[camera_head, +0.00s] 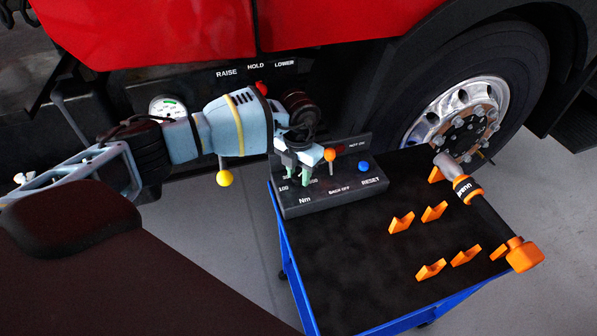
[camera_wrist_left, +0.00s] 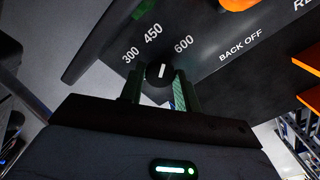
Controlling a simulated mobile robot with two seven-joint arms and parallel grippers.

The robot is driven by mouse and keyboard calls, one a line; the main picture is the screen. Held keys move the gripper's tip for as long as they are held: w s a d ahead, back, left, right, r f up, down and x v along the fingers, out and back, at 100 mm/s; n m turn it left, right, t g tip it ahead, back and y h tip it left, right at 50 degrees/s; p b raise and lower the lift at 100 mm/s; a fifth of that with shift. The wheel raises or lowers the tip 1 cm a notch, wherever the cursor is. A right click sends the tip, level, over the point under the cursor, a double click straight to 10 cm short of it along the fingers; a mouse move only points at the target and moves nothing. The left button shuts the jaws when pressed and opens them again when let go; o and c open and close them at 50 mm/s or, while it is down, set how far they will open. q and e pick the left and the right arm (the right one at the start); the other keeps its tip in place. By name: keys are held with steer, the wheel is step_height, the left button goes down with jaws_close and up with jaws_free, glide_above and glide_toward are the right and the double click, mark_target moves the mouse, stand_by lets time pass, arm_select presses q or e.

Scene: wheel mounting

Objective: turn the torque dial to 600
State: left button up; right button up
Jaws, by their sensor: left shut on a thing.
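The torque dial (camera_wrist_left: 158,84) is a small black knob with a white pointer line. In the left wrist view the pointer stands nearly straight up, between the printed 450 and 600. My left gripper (camera_head: 298,178) reaches down onto the control box (camera_head: 335,197) in the head view. Its green-padded fingers stand on both sides of the dial and are shut on it. In the head view the gripper hides the dial and part of its scale. My right gripper is not in view.
An orange-and-black tool (camera_head: 485,213) and several orange holders lie on the blue cart (camera_head: 297,262). The red truck's wheel (camera_head: 462,113) stands behind.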

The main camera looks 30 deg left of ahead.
mark_target(299, 176)
arm_select(q)
steer(key=m, duration=0.3)
steer(key=shift+m, duration=2)
steer(key=shift+r, duration=0.1)
steer(key=o, duration=1)
step_height(299, 176, up, 8)
steer(key=shift+f, duration=0.15)
